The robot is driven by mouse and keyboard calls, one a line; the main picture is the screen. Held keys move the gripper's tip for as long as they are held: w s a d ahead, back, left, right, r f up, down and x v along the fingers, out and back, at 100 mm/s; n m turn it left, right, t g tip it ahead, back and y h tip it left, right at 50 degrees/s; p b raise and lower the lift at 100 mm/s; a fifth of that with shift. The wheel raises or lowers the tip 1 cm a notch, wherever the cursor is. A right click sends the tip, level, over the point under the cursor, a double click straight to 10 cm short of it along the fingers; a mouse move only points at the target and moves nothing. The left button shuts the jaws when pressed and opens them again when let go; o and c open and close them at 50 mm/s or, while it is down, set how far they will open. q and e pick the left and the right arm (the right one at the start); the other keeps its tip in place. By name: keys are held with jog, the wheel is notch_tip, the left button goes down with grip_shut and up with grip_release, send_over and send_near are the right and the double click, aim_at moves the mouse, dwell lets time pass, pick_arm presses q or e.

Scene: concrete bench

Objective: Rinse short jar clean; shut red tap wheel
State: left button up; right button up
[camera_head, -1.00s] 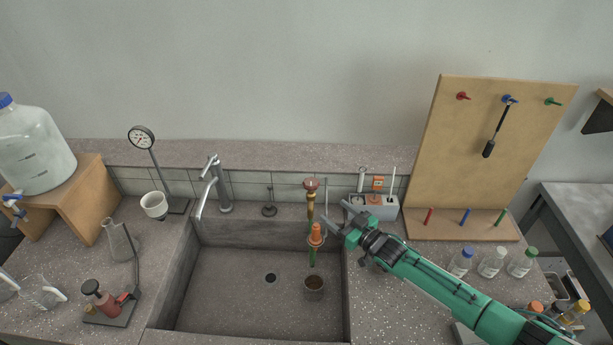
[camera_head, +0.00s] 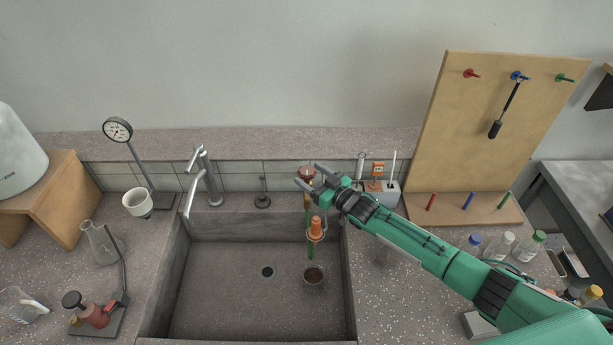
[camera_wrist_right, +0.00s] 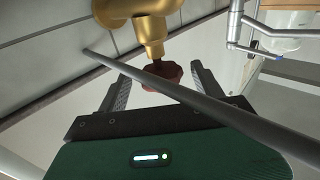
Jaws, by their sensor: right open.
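The short jar (camera_head: 313,277) stands upright in the sink at its right side, with something brown inside, below an orange nozzle (camera_head: 316,228). I cannot tell whether water runs. The red tap wheel (camera_head: 306,172) tops the brass tap at the sink's back right. My right gripper (camera_head: 308,176) is open at the wheel and partly covers it in the head view. In the right wrist view the dark red wheel (camera_wrist_right: 163,76) shows between the spread fingers, under the brass body (camera_wrist_right: 150,28); contact is not clear. My left gripper is not in view.
A grey rod (camera_wrist_right: 190,95) crosses close in front of the fingers in the wrist view. A chrome faucet (camera_head: 207,180) stands at the sink's back left. The sink floor (camera_head: 220,300) is mostly clear.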

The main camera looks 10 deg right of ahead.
jog(key=shift+w+a+f, duration=0.15)
jog(key=shift+w+a, duration=0.2)
jog(key=shift+w, duration=0.15)
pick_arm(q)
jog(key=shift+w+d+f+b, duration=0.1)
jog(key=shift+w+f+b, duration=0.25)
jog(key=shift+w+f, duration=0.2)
pick_arm(e)
jog(key=shift+w+a+r, duration=0.2)
jog(key=shift+w+a, duration=0.05)
jog(key=shift+w, duration=0.15)
jog(key=c, duration=0.9)
jog(key=shift+f+n+g+y+b, duration=0.15)
jog(key=shift+n+g+y+b, duration=0.2)
jog(key=shift+b, duration=0.55)
jog(key=shift+c, duration=0.2)
jog(key=n+g+y+b, duration=0.2)
jog(key=b, duration=0.1)
jog(key=shift+d+y+b, duration=0.1)
jog(key=shift+y+b, duration=0.2)
jog(key=shift+y, duration=0.05)
pick_arm(q)
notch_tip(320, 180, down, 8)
jog(key=b, duration=0.3)
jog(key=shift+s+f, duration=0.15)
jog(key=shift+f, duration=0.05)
pick_arm(e)
jog(key=shift+n+g+y, duration=1.2)
jog(key=shift+n+g, duration=0.25)
jog(key=shift+g, duration=0.5)
